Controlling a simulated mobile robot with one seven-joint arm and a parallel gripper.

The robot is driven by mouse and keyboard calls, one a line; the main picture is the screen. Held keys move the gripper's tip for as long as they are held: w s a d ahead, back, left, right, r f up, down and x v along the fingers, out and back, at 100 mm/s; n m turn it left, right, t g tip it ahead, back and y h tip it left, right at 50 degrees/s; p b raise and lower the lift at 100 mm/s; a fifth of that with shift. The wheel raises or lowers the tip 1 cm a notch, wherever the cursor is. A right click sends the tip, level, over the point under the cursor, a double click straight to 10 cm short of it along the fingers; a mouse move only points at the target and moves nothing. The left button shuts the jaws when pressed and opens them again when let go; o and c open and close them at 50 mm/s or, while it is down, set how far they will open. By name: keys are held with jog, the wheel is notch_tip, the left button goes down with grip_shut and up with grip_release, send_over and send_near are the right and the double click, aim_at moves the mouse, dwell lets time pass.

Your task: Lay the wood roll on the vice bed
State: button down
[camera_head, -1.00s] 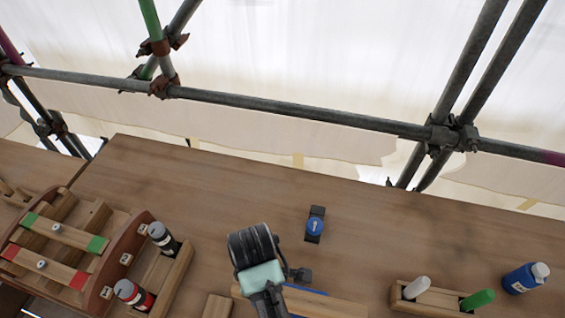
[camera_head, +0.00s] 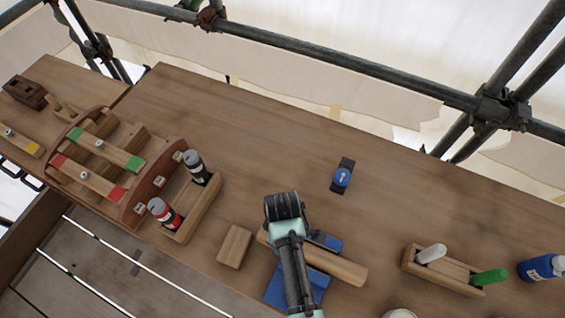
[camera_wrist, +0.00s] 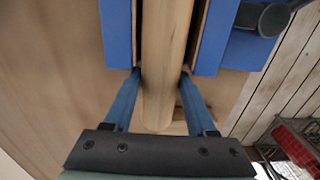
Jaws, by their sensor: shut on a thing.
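The wood roll (camera_head: 338,265) is a pale, smooth cylinder lying lengthwise along the blue vice (camera_head: 325,241). In the wrist view the wood roll (camera_wrist: 162,95) runs between the two blue vice jaws (camera_wrist: 118,35), with its near end sticking out past them. My gripper (camera_wrist: 160,76) is shut on the roll, one blue finger on each side near that end. In the head view my wrist hides my fingers and part of the roll. Whether the roll touches the vice bed under it is hidden.
A small wooden block (camera_head: 235,246) lies left of the vice. A rack with two spray cans (camera_head: 196,168) stands farther left. A holder with a white and a green marker (camera_head: 489,277) and a blue bottle (camera_head: 541,267) stand at right. The back of the bench is mostly clear.

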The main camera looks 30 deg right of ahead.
jog(key=shift+f, duration=0.15)
jog(key=shift+c, duration=1)
grip_release()
notch_tip(320, 180, up, 12)
